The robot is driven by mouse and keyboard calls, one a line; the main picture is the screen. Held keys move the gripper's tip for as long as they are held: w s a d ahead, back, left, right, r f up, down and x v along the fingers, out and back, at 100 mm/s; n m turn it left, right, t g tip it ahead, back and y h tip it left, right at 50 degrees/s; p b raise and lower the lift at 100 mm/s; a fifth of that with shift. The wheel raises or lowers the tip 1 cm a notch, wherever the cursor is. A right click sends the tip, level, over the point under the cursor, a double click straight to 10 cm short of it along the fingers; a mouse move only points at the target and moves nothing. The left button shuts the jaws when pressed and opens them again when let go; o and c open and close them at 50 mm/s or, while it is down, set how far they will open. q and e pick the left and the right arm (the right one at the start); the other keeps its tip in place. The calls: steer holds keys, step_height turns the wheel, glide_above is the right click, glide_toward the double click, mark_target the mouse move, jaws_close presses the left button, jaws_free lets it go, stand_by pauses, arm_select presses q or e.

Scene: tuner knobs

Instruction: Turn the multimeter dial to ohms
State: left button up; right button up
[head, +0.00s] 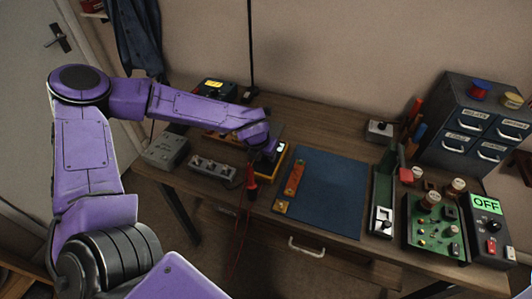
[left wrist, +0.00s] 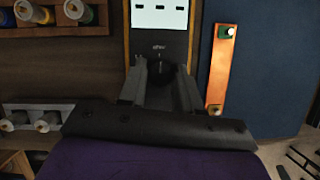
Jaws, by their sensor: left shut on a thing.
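The multimeter (head: 281,159) is a dark unit with yellow edges, left of the blue mat. In the left wrist view its pale display panel (left wrist: 158,14) with dark marks is at the top. Small lettering below that panel is too blurred to read. The round black dial (left wrist: 165,59) sits between the fingers, partly covered, and its pointing direction cannot be told. My left gripper (left wrist: 162,72) is shut on the dial from the near side. In the head view my left gripper (head: 268,150) mostly hides the multimeter's face. My right gripper is not in view.
A red probe (head: 251,182) with a cord is at the front edge. Grey boxes (head: 212,167) stand left of the multimeter. The blue mat (head: 335,190) holds an orange strip (head: 295,177). Farther right are a green board (head: 425,227), an OFF display unit (head: 487,232) and a drawer cabinet (head: 452,118).

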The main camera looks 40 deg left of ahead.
arm_select(q)
steer(key=o, duration=1)
steer(key=shift+s+f, duration=0.15)
steer(key=shift+f, duration=0.05)
steer(key=v, duration=1)
steer(key=shift+r, duration=0.3)
